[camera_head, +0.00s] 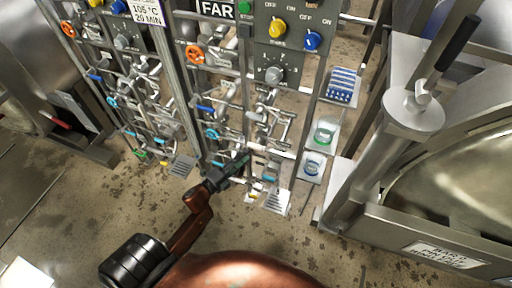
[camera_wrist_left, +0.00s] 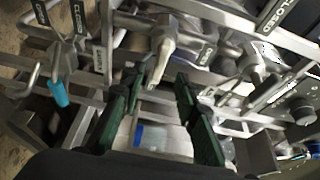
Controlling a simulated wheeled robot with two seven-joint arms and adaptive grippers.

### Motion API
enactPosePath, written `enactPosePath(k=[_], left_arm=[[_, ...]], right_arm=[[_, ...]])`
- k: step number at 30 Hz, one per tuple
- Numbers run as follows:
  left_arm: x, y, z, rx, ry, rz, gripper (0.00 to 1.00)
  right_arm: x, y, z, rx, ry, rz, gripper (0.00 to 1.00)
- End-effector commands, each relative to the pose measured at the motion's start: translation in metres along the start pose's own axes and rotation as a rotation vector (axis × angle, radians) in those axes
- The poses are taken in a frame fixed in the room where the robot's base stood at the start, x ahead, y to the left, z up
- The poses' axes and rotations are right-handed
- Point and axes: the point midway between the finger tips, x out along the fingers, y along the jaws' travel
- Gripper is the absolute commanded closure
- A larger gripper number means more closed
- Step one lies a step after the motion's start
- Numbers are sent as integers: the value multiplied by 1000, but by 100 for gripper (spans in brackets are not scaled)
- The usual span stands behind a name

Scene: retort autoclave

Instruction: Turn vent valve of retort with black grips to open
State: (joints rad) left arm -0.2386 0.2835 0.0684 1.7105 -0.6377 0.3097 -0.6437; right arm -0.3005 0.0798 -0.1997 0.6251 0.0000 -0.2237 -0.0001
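My left gripper (camera_head: 238,168) reaches up to the lower part of the right-hand valve rack (camera_head: 262,125). In the left wrist view its dark green fingers (camera_wrist_left: 160,88) stand apart with nothing clearly held between them. A metal valve with a pale lever (camera_wrist_left: 165,48) lies just beyond the fingertips. A lever with a cyan grip (camera_wrist_left: 58,92) hangs at left. A black-gripped handle (camera_head: 457,42) stands on the retort (camera_head: 440,190) at right. I cannot tell which valve is the vent valve. My right gripper is not in view.
A control box with knobs (camera_head: 280,40) is above the right rack. Metal posts and crossing pipes crowd the gripper. Stained floor (camera_head: 60,190) is open in front.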

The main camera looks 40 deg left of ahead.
Motion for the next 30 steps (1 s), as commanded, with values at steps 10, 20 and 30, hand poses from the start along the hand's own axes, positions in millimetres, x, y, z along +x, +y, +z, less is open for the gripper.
enactPosePath(k=[10, 20, 30], left_arm=[[49, 0, -2, 4, 8, -4, 71], [76, 0, -1, 3, 5, -2, 71], [76, 0, -1, 2, 5, -2, 78]], right_arm=[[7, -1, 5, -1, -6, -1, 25], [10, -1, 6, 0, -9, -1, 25], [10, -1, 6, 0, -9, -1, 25]])
